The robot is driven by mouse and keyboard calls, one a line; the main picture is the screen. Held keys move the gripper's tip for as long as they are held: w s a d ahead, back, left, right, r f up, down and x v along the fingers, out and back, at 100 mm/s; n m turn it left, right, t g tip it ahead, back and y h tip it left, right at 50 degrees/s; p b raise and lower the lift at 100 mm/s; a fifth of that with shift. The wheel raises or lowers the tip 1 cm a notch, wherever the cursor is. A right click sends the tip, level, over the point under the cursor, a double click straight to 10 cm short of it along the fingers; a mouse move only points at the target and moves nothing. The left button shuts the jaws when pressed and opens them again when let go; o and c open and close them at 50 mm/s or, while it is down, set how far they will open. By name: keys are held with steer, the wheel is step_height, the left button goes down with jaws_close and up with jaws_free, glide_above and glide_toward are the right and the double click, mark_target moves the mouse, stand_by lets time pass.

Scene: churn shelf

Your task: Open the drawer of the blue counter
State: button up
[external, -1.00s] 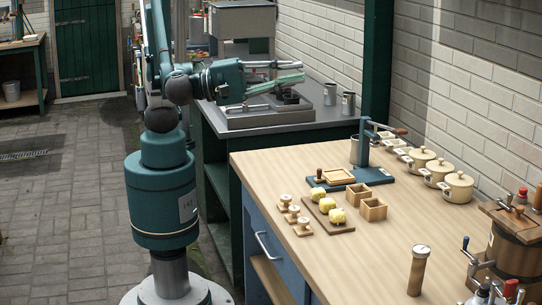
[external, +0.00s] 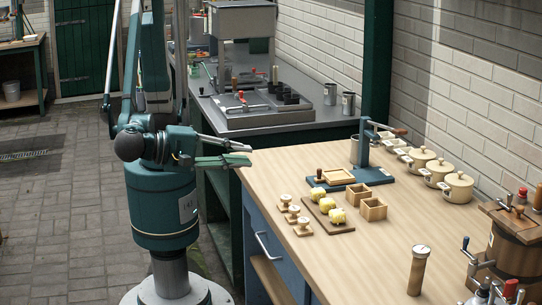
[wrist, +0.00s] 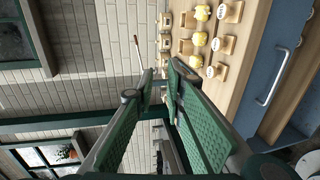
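The blue counter has a wooden top (external: 390,240) and a blue drawer front with a pale bar handle (external: 263,247) on its left side. The drawer looks shut. In the wrist view the handle (wrist: 272,78) shows at the right on the blue front (wrist: 262,100). My gripper (external: 248,154) is open and empty, with its green fingers apart, at the far left corner of the counter. It is farther back than the handle and higher, and is not touching it. In the wrist view the green fingers (wrist: 172,85) spread apart with nothing between them.
Stamps (external: 293,213), a board with yellow lumps (external: 329,213) and small wooden boxes (external: 373,209) stand near the drawer edge. A blue press (external: 362,150) stands behind them. A dark green bench (external: 300,122) adjoins behind.

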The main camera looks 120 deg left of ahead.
glide_toward(267, 253)
steer(key=x, duration=0.3)
steer(key=shift+s+d+f, duration=0.2)
stand_by(0.3)
steer(key=shift+b+x, duration=0.95)
steer(key=shift+x, duration=3)
jaws_close()
steer(key=shift+d, duration=0.1)
